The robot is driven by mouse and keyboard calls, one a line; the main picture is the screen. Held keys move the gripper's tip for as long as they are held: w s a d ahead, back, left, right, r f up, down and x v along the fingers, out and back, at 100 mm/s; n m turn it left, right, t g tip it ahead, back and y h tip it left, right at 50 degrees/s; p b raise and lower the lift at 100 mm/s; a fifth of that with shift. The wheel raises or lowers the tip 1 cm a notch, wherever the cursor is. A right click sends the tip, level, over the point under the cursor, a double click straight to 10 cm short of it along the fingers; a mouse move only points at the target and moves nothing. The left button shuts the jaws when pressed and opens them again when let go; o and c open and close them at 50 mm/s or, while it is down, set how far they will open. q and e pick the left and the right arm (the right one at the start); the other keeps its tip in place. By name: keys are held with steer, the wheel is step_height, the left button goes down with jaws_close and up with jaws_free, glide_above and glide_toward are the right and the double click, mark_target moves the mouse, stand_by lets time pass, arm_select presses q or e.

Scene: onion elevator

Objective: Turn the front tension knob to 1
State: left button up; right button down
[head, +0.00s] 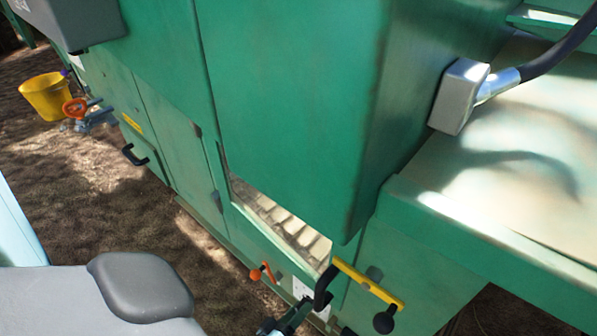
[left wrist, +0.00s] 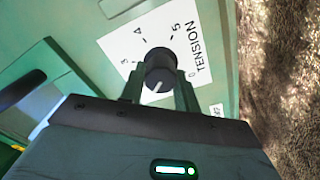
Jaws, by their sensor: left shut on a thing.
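The front tension knob (left wrist: 159,68) is black and round, with a white pointer mark on its lower side in the left wrist view. In the head view the left gripper (head: 286,320) is at the bottom edge by the white plate (head: 306,291), and the knob is hard to make out. My right gripper is not in view.
A yellow lever (head: 368,283) with black ends juts out right of the plate. A small orange-handled lever (head: 262,271) is left of it. The green machine (head: 290,100) fills the middle. A yellow bucket (head: 48,96) stands far left on open ground.

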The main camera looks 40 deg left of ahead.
arm_select(q)
steer(key=n, duration=0.3)
steer(key=shift+n, duration=0.3)
steer(key=n, duration=0.3)
steer(key=shift+f+n, duration=0.1)
steer(key=shift+n, duration=0.7)
steer(key=o, duration=1)
steer(key=shift+c, duration=0.2)
